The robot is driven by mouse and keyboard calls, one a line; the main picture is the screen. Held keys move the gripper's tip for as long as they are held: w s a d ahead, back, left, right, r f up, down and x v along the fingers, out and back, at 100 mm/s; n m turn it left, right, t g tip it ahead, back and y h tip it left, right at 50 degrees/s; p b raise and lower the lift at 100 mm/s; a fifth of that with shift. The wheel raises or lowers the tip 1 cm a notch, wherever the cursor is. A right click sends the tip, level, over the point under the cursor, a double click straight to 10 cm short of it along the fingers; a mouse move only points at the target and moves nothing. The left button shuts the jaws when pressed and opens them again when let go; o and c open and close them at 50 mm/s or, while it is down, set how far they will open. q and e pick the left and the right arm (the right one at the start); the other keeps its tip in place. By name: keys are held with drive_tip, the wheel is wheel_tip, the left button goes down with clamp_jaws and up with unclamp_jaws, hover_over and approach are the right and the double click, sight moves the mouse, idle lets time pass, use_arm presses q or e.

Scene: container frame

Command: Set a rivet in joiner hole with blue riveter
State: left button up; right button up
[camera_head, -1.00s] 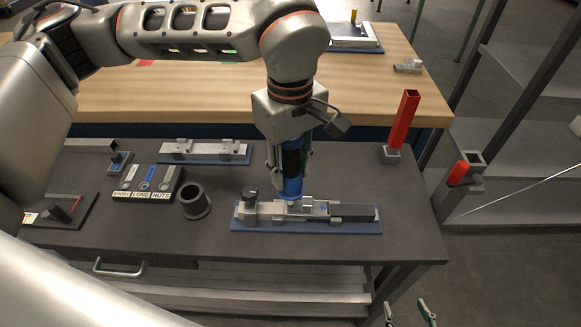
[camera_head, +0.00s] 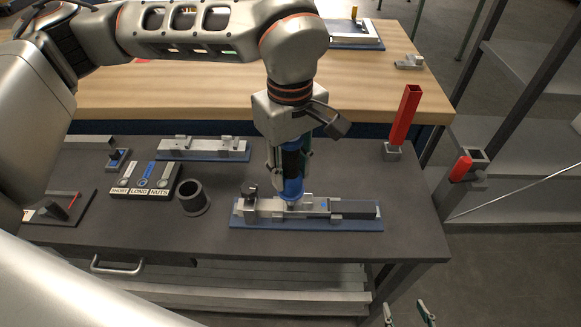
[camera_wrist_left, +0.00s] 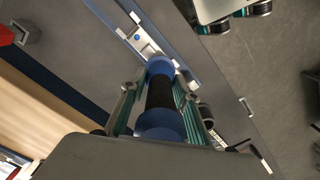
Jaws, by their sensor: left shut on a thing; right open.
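My left gripper (camera_head: 290,162) is shut on the blue riveter, a blue and black cylinder (camera_head: 292,188) held upright. The riveter also shows between the teal fingers in the left wrist view (camera_wrist_left: 160,97). Its lower end is at the grey metal joiner (camera_head: 308,207) in the blue-based fixture (camera_head: 265,226). I cannot tell whether the tip is inside a hole, because the riveter's body hides it. A small blue spot (camera_head: 323,205) shows on the joiner right of the tip; it also shows in the wrist view (camera_wrist_left: 138,37). My right gripper (camera_head: 408,313) is open and empty, low at the front edge.
A labelled bin block (camera_head: 145,190) for SHORT, LONG and NUTS and a dark cup (camera_head: 194,198) stand left of the fixture. Another blue-based fixture (camera_head: 205,156) lies behind. A red upright tube (camera_head: 404,115) stands at right. The dark table is clear right of the fixture.

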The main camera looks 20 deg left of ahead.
sight(290, 143)
use_arm(q)
drive_tip(key=shift+f, duration=0.3)
drive_tip(key=shift+r, duration=0.1)
drive_tip(key=shift+r+p, duration=1.25)
drive_tip(key=shift+r, duration=1)
drive_tip(key=shift+r+p, duration=0.9)
drive_tip(key=shift+r, duration=0.6)
